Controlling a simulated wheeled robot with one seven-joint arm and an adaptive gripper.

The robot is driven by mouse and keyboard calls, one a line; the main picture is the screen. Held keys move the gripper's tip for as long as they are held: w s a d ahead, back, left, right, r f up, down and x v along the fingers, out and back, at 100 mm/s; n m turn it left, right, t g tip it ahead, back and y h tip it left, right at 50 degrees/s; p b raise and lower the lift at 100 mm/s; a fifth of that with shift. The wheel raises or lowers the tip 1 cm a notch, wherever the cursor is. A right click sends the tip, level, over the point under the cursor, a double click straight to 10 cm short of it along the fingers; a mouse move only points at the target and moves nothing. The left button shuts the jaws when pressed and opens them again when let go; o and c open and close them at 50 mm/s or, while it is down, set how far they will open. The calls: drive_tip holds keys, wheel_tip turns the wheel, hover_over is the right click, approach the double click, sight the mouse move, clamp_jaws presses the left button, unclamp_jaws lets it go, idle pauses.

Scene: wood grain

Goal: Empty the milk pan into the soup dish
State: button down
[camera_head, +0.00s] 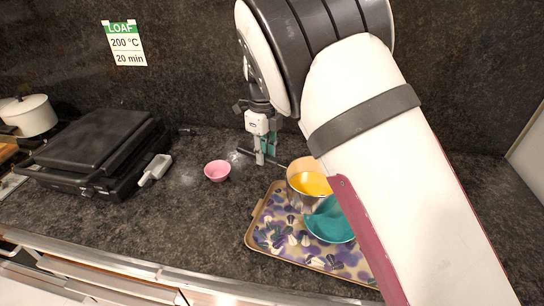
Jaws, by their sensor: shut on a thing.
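The milk pan (294,189) is a small pan with a pale tan inside and yellow contents (311,184). Its thin dark handle runs left to my gripper (260,160), which is shut on it. The pan is over the back part of the patterned tray, just behind the teal soup dish (328,226). Whether the pan touches the tray or hangs slightly above it, I cannot tell. The yellow contents show inside the pan, and no yellow shows in the visible part of the dish. My arm hides the right side of both pan and dish.
The floral tray (268,236) lies near the counter's front edge. A pink bowl (217,171) stands left of the pan. A black press grill (100,150) and a white pot (30,115) are farther left. Dark counter is clear around the pink bowl.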

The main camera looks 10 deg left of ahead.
drive_tip(key=shift+w+a+r, duration=0.1)
drive_tip(key=shift+a, duration=0.05)
idle(0.4)
drive_tip(key=shift+s+d+r+t+y+p, duration=0.2)
drive_tip(key=shift+d+t+y+p, duration=0.1)
drive_tip(key=shift+y+p, duration=0.6)
drive_tip(key=shift+a, duration=0.1)
drive_tip(key=shift+d+r+y+p, duration=0.3)
drive_tip(key=shift+r+y+p, duration=0.25)
drive_tip(key=shift+r, duration=0.4)
drive_tip(key=shift+t, duration=0.3)
drive_tip(key=shift+s+d+r+y+p, duration=0.1)
drive_tip(key=shift+d+r+y+p, duration=0.1)
drive_tip(key=shift+r+y+p, duration=0.25)
drive_tip(key=shift+s+d+r+y+p, duration=0.1)
drive_tip(key=shift+d+r+p, duration=0.15)
drive_tip(key=shift+r, duration=0.3)
